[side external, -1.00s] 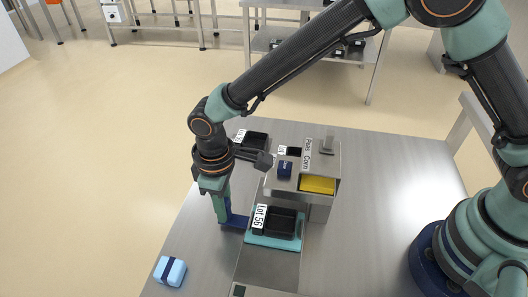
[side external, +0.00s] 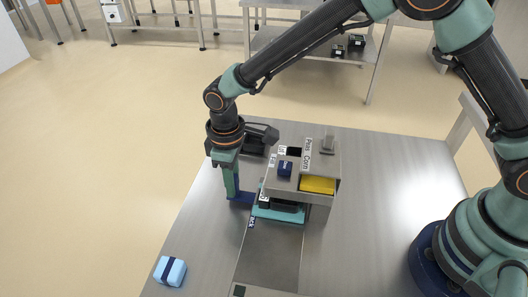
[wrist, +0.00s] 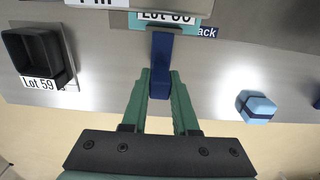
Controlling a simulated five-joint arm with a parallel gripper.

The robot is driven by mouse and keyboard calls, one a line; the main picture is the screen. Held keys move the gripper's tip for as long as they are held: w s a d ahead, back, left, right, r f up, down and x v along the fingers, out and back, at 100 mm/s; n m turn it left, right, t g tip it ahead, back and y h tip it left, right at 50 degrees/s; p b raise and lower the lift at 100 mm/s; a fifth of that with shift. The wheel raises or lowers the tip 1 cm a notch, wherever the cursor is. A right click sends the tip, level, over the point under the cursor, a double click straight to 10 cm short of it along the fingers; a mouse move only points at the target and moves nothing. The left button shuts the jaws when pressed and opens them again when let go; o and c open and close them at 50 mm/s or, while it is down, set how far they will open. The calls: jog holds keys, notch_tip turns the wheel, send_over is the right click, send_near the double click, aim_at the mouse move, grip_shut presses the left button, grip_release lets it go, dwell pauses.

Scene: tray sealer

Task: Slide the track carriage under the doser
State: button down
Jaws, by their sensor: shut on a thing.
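The teal track carriage (side external: 262,213) sits on the grey track (side external: 268,254) and bears a black tray (side external: 290,207) with a Lot label. The carriage and tray are partly under the grey doser housing (side external: 322,200), which has a yellow panel (side external: 318,185). The housing hides much of the tray. The carriage's dark blue handle (side external: 243,198) sticks out to the left. My gripper (side external: 233,196) is shut on this handle. In the wrist view, the handle (wrist: 161,52) lies between my green fingers, with the teal carriage edge just beyond.
A light blue block with a dark band (side external: 170,271) lies at the table's front left. Another black tray (wrist: 66,52), labelled Lot 59, stands behind my gripper. The near track and the table's right part are clear. A small dark blue block (side external: 285,168) sits atop the housing.

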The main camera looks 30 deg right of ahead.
jog(key=shift+w+d, duration=0.75)
jog(key=c, duration=0.7)
grip_release()
notch_tip(320, 180, up, 7)
jog(key=shift+r, duration=0.1)
